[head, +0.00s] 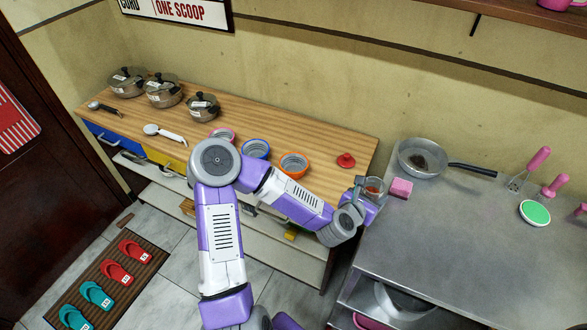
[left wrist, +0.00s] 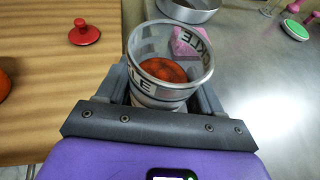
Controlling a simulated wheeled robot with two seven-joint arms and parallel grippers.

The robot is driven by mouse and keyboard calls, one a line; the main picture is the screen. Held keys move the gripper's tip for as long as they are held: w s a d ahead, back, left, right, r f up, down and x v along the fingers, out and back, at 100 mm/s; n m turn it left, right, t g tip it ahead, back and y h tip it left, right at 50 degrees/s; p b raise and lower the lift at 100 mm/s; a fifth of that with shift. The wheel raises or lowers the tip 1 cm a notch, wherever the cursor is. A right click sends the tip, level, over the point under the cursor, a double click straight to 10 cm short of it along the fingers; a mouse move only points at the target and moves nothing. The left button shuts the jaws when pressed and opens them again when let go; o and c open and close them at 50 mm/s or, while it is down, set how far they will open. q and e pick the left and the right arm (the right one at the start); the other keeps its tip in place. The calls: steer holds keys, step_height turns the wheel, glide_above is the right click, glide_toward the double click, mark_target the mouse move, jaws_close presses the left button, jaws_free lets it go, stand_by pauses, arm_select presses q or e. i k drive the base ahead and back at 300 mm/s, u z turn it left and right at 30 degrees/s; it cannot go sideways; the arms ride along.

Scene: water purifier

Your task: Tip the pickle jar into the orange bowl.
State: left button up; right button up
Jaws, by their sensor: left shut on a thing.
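The pickle jar (head: 371,184) is clear glass with an open top and reddish-orange contents at its bottom. In the left wrist view, the jar (left wrist: 168,62) shows part of its dark lettering and sits between my fingers. My left gripper (head: 369,195) is shut on it, near the gap between the wooden counter and the metal table. The jar looks roughly upright. The orange bowl (head: 294,165) is on the wooden counter, left of the jar and apart from it. Only an edge of the orange bowl (left wrist: 4,85) shows in the left wrist view. My right gripper is not in view.
A red lid (head: 346,160) lies on the wooden counter between bowl and jar. A blue bowl (head: 256,149) and a pink bowl (head: 223,135) stand further left. A pink block (head: 400,188) and a pan (head: 422,160) are on the metal table, close right of the jar.

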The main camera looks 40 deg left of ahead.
mark_target(295, 164)
steer(key=k, duration=0.35)
steer(key=z, duration=3.3)
steer(key=k, duration=2.25)
steer(key=u, duration=1.7)
